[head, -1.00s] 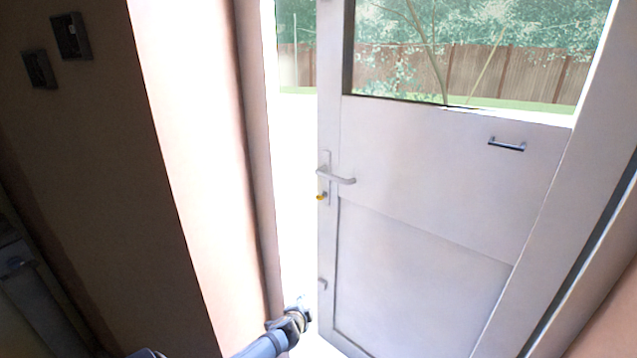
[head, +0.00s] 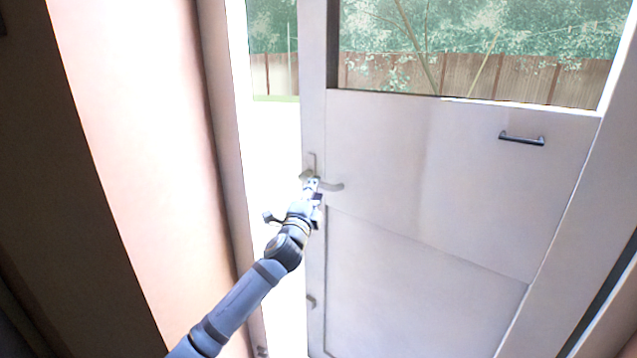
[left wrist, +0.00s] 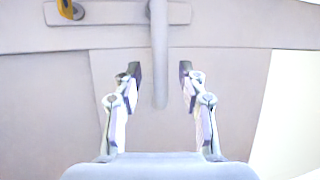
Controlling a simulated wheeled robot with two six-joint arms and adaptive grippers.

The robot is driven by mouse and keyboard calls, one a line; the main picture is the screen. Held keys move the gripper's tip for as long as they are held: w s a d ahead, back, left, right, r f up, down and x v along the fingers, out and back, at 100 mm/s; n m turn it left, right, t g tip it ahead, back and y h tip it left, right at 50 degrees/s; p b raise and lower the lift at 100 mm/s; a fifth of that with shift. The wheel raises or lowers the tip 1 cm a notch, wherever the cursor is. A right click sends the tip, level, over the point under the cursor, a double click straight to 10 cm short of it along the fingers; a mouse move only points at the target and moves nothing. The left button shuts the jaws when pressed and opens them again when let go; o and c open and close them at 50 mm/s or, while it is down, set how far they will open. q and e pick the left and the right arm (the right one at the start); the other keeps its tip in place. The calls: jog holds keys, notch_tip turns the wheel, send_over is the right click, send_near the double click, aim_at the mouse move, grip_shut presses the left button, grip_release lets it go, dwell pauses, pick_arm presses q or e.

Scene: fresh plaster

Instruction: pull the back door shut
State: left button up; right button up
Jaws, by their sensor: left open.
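The back door (head: 420,270) is pale grey with a window in its top half. It stands ajar, with a bright gap between its left edge and the frame (head: 222,180). Its lever handle (head: 331,187) is near the left edge, partly hidden by my left gripper (head: 312,186). In the left wrist view, the handle's lever (left wrist: 159,50) reaches between the fingertips of my open left gripper (left wrist: 159,75), one finger on each side with gaps. A yellow key or lock part (left wrist: 66,8) shows on the handle plate. My right gripper is not in view.
A small dark pull bar (head: 522,139) is fixed to the door's right part. A sunlit wall (head: 130,150) stands to the left of the doorway. Outside, a brown fence (head: 480,78) and trees show through the window.

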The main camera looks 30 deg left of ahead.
aim_at(319, 187)
pick_arm(q)
jog(key=shift+x, duration=1.9)
jog(key=shift+c, duration=0.4)
grip_shut()
